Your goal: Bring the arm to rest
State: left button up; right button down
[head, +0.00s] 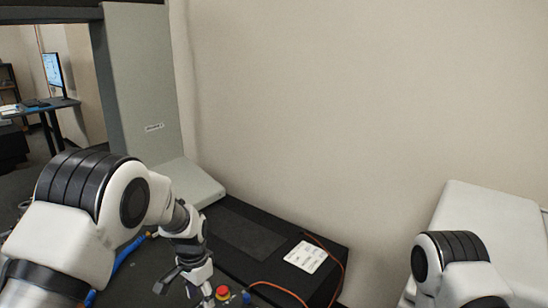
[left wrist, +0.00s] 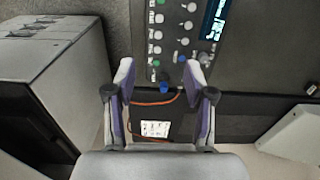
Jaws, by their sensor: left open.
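My left arm comes in from the left in the head view, and its gripper (head: 184,291) hangs low near the bottom edge, beside a red and yellow button (head: 222,293). In the left wrist view the two fingers of this gripper (left wrist: 160,82) stand apart with nothing between them. Beyond them is a dark control panel (left wrist: 172,65) with several round buttons, a blue knob and a lit display. Part of my right arm (head: 450,265) shows at the lower right of the head view; its gripper is out of view.
A low black box (head: 235,240) with a white label (head: 306,257) and an orange cable lies along the wall. A grey column (head: 140,85) stands behind my left arm. A pale cabinet (head: 492,225) stands at the right. A desk with a monitor (head: 53,69) is far left.

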pick_arm(q)
jog(key=s+a+f+n, duration=0.2)
jog(key=s+a+f, duration=0.1)
jog(key=s+f, duration=0.45)
jog(key=s+a+f+n, duration=0.2)
jog(key=s+f, duration=0.4)
jog(key=f, duration=0.2)
jog(key=s+a+f+n, duration=0.1)
jog(key=s+f+n, duration=0.1)
jog(key=s, duration=0.9)
jog(key=s+a+f+n, duration=0.2)
jog(key=s, duration=0.9)
notch_tip(320, 180, down, 10)
jog(key=w+b, duration=0.1)
jog(key=b, duration=0.9)
jog(key=shift+d, duration=0.3)
pick_arm(e)
notch_tip(320, 180, down, 10)
jog(key=shift+w+a, duration=0.15)
jog(key=shift+w, duration=0.25)
